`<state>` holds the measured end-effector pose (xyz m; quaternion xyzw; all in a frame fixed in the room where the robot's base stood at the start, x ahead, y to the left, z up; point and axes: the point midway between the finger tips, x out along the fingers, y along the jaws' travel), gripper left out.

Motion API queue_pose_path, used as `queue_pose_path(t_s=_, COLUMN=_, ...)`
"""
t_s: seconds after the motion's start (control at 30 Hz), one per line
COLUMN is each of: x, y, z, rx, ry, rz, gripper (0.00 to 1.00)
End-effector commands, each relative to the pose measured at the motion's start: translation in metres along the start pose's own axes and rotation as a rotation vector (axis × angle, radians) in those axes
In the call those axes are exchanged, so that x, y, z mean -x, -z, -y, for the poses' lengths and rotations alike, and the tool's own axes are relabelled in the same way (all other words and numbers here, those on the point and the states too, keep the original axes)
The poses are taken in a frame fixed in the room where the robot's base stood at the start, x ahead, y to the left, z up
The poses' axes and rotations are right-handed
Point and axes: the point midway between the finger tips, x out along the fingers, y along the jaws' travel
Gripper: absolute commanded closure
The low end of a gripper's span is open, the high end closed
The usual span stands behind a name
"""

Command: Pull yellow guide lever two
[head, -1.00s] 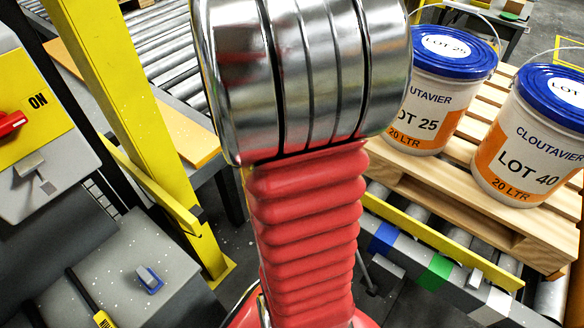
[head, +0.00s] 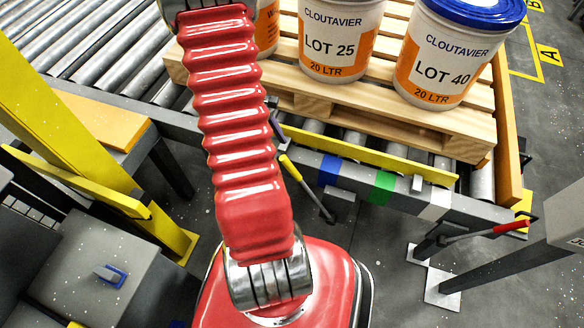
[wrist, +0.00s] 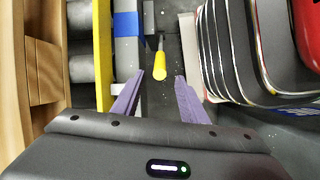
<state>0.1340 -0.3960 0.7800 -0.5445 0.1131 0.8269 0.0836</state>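A lever with a yellow handle (head: 290,167) and a thin grey rod stands at the front side of the roller conveyor, near a blue mark (head: 329,170). In the wrist view the yellow handle (wrist: 160,66) lies just ahead of and roughly between my fingertips. My gripper (wrist: 158,79) is open, with its two purple fingers apart and nothing between them that I can see gripped. I cannot tell whether a finger touches the handle. No number shows on the lever.
A yellow guide rail (head: 370,150) runs along the conveyor by a wooden pallet (head: 400,122) with LOT 25 (head: 333,45) and LOT 40 (head: 440,62) pails. A red-handled lever (head: 510,227) is at right. Green (head: 382,187) and white (head: 435,205) marks follow the blue.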

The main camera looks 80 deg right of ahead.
Motion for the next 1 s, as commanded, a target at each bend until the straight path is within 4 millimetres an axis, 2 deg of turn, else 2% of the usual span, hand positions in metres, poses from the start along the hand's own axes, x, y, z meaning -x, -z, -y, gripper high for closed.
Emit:
queue_pose_path(t_s=0.17, x=-0.001, y=0.000, z=0.000, rx=0.000, ry=0.000, rz=0.000, gripper=0.61)
queue_pose_path(t_s=0.37, x=-0.015, y=0.000, z=0.001, rx=0.001, ry=0.001, rz=0.002, gripper=0.61)
queue_pose_path(t_s=1.0, x=-0.102, y=0.000, z=0.001, rx=-0.001, ry=0.002, rz=0.002, gripper=0.61)
